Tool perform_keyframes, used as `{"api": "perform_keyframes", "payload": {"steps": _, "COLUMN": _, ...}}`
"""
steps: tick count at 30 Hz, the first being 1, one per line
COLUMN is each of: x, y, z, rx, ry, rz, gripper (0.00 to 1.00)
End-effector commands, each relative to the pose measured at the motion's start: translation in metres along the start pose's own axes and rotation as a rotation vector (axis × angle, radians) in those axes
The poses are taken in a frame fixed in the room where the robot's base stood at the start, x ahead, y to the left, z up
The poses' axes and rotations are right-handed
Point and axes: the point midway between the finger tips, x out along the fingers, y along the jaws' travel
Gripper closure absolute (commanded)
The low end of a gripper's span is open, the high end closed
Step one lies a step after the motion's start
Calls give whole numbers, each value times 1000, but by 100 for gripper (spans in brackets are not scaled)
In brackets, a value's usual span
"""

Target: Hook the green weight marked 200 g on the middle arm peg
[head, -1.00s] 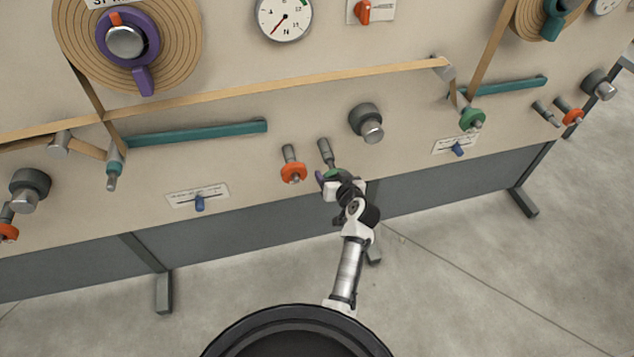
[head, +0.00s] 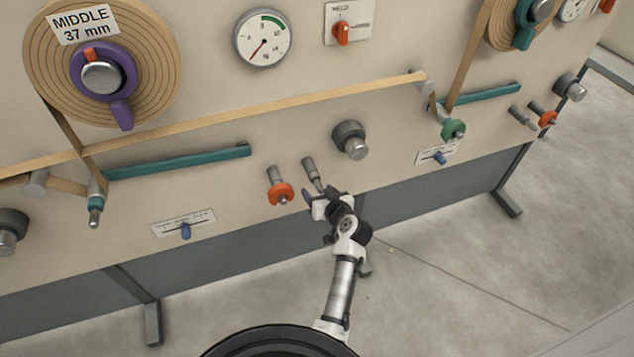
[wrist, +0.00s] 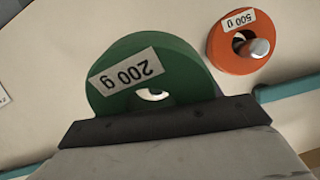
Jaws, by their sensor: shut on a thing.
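My gripper (head: 318,203) is shut on the green 200 g weight (wrist: 180,72), a thick disc with a central hole. In the wrist view the label reads upside down and the jaws (wrist: 160,120) cover the disc's lower edge. The reel labelled MIDDLE (head: 150,80) is at upper left. Below it, a teal arm (head: 180,162) runs left to a downward-pointing peg (head: 95,215), which appears bare. This is well left of my gripper.
An orange weight (head: 281,194), marked 500 g in the wrist view (wrist: 222,48), hangs on a peg just left of my gripper. A grey knob (head: 350,140) juts out above right. A blue slider (head: 186,231) is at lower left. Another green weight (head: 453,129) hangs on the right arm.

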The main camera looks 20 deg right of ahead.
Motion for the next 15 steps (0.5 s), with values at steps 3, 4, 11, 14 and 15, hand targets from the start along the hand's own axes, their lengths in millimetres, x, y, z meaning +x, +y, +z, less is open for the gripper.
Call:
{"api": "perform_keyframes", "payload": {"steps": 3, "x": -14, "y": 1, "z": 4, "rx": 1, "ry": 0, "rz": 4, "gripper": 100}}
{"api": "perform_keyframes", "payload": {"steps": 4, "x": -18, "y": 1, "z": 5, "rx": 2, "ry": 0, "rz": 4, "gripper": 100}}
{"api": "perform_keyframes", "payload": {"steps": 11, "x": -42, "y": 2, "z": 15, "rx": 1, "ry": 1, "rz": 5, "gripper": 100}}
{"api": "perform_keyframes", "payload": {"steps": 14, "x": -51, "y": 2, "z": 20, "rx": 1, "ry": 0, "rz": 6, "gripper": 100}}
{"api": "perform_keyframes", "payload": {"steps": 15, "x": -56, "y": 2, "z": 20, "rx": 1, "ry": 1, "rz": 6, "gripper": 100}}
